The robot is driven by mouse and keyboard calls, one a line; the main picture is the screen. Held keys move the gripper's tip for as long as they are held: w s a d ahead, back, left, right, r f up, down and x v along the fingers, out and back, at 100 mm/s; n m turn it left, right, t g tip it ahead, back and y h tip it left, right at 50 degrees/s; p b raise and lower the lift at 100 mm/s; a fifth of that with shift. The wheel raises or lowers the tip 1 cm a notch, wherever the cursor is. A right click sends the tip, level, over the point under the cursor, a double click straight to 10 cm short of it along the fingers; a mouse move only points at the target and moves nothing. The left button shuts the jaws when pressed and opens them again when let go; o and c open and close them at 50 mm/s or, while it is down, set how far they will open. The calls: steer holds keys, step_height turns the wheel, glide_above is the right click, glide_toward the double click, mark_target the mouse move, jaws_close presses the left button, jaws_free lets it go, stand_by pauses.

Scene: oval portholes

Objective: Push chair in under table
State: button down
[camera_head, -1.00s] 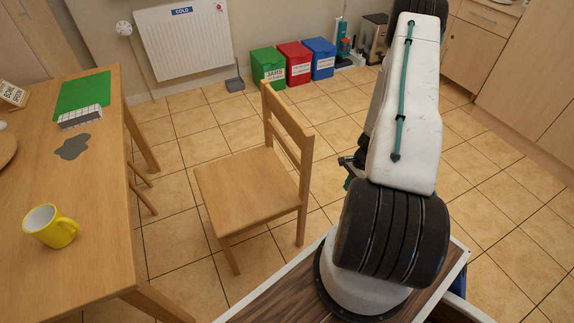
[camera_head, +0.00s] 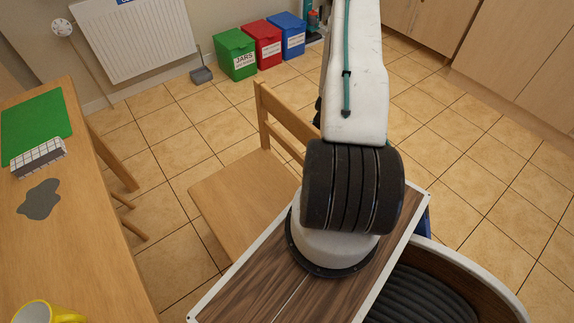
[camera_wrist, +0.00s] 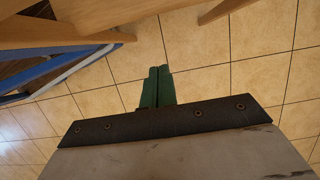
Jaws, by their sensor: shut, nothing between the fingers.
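The wooden chair (camera_head: 235,197) stands upright on the tiles in the head view, between the table and my base. Its seat is toward the table and its backrest (camera_head: 284,118) is on the right, partly covered by my arm. A floor gap shows between the seat and the wooden table (camera_head: 84,235) at the left. My gripper is hidden in the head view. In the wrist view my gripper (camera_wrist: 158,75) has its green fingers together and empty, above floor tiles. Wooden parts (camera_wrist: 110,12) show at the top of that view, apart from the fingertips; I cannot tell contact elsewhere.
On the table are a green mat (camera_head: 38,125), a checkered box (camera_head: 39,158), a grey patch (camera_head: 39,199) and a yellow mug (camera_head: 45,313). Green (camera_head: 236,54), red (camera_head: 262,44) and blue (camera_head: 288,36) bins stand by the back wall. Floor at the right is open.

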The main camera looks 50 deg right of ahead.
steer(key=w+a+f, duration=0.2)
steer(key=a+f, duration=0.4)
steer(key=f, duration=0.3)
steer(key=shift+w+a+f, duration=0.15)
steer(key=shift+a+f, duration=0.15)
stand_by(0.3)
